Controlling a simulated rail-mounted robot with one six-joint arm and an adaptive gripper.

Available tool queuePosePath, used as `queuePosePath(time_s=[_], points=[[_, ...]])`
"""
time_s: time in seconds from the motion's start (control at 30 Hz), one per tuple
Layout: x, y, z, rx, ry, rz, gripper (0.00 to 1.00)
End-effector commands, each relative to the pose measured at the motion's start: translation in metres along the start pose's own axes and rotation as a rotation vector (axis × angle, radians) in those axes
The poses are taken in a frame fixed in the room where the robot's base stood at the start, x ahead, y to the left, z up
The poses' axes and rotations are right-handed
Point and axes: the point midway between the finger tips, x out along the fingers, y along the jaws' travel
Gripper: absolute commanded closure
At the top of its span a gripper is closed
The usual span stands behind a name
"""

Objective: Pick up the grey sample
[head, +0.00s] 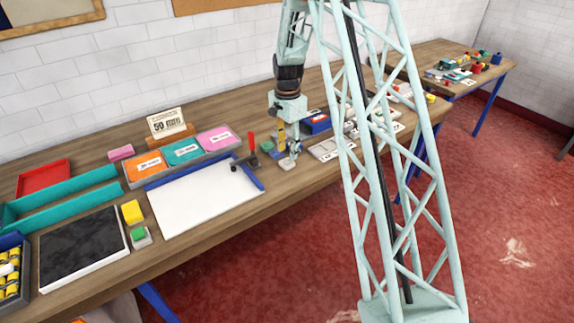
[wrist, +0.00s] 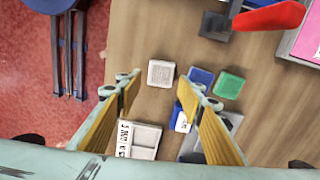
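A small light-grey square sample (wrist: 160,73) lies flat on the wooden table in the wrist view, just ahead of the gap between my fingertips. My gripper (wrist: 158,86) is open, with its yellow-padded fingers spread and nothing between them. In the head view my gripper (head: 291,153) points down over the table near its front edge. The fingers and the sample are small there, so the gap between them is hard to judge.
Right of the grey sample lie a blue sample (wrist: 201,77) and a green sample (wrist: 229,85). A pale labelled tray (wrist: 146,137) is close below. A red-handled tool (wrist: 268,17) lies at the upper right. A white board (head: 200,197) lies left of my gripper.

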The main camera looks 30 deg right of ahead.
Motion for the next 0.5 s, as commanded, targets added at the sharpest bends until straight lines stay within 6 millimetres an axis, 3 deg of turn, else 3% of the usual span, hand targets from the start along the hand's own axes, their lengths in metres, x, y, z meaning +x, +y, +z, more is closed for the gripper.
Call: queuePosePath(time_s=[0.5], points=[[0.0058,0.0000,0.0002,0.000,0.000,0.001,0.65]])
